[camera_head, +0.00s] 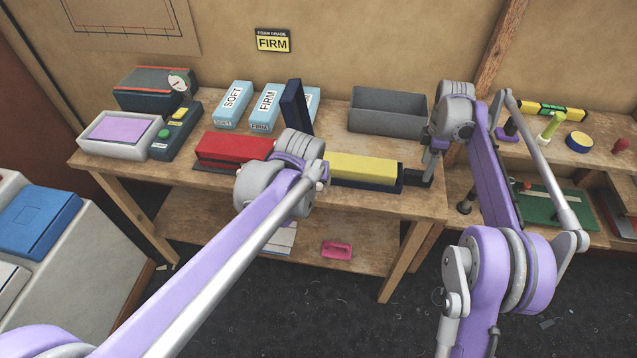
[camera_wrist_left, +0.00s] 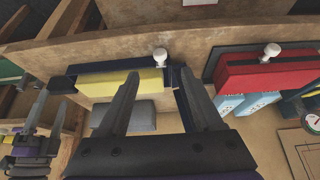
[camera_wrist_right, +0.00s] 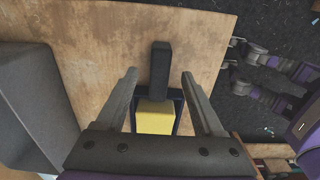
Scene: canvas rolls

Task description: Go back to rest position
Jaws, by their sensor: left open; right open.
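My right gripper (camera_head: 433,158) is above the right end of the workbench, by the end of a dark tray holding a yellow block (camera_head: 362,169). In the right wrist view its fingers (camera_wrist_right: 165,95) are spread, with the yellow block (camera_wrist_right: 155,117) and a dark handle (camera_wrist_right: 160,68) beyond them and nothing held. My left gripper's fingers are hidden behind its own wrist in the head view. In the left wrist view the fingers (camera_wrist_left: 152,95) are spread wide and empty, with the yellow block (camera_wrist_left: 118,84) and a red block (camera_wrist_left: 267,75) beyond.
The workbench (camera_head: 405,200) also carries a grey bin (camera_head: 388,112), blue SOFT (camera_head: 233,103) and FIRM (camera_head: 266,106) foam blocks, and a machine with green and yellow buttons (camera_head: 175,130). A lower side bench (camera_head: 590,160) with tools stands at the right. Open floor lies in front.

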